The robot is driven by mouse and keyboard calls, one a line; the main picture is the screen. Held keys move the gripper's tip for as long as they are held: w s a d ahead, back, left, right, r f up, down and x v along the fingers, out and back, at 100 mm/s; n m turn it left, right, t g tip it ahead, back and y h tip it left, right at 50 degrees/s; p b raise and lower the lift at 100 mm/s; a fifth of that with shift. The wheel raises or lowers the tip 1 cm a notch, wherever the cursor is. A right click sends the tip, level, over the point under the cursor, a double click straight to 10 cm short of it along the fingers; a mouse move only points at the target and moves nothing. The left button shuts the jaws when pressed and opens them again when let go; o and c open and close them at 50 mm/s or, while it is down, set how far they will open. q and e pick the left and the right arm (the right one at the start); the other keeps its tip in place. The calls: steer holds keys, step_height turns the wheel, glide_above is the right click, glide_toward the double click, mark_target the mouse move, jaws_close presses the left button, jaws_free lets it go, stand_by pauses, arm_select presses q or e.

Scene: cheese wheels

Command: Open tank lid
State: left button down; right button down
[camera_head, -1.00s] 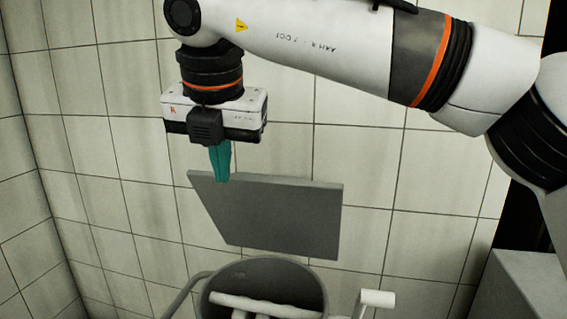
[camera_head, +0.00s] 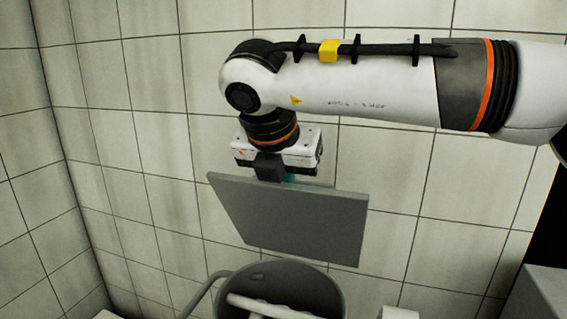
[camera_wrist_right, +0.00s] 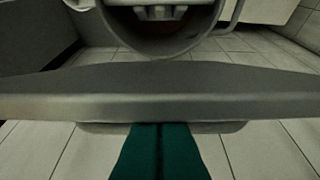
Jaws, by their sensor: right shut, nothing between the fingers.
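The tank (camera_head: 328,296) is a round grey vessel at the bottom of the head view, with its mouth uncovered. Its flat grey lid (camera_head: 300,220) stands raised and tilted above and behind the mouth. My right gripper (camera_head: 291,178) is behind the lid's upper edge, and the lid hides most of its teal fingers. In the right wrist view, the fingers (camera_wrist_right: 160,127) are pressed together and empty, with their tips at the lid's edge (camera_wrist_right: 160,106). Whether they touch it is not clear. My left gripper is not in view.
Pale bars (camera_head: 270,306) lie inside the tank mouth. A curved grey rail (camera_head: 207,290) runs along its left side. A white cylinder-like part (camera_head: 398,313) is at its right, and a grey block (camera_head: 540,295) stands at far right. Tiled walls close off the back and left.

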steer(key=shift+f, duration=0.1)
steer(key=w+d+r+g+y+p, duration=0.1)
steer(key=w+d+r+g+p, duration=0.1)
steer(key=w+p, duration=0.6)
steer(key=shift+w+d+g, duration=0.45)
steer(key=shift+w+g, duration=0.05)
steer(key=shift+r+p, duration=0.1)
steer(key=shift+p, duration=0.2)
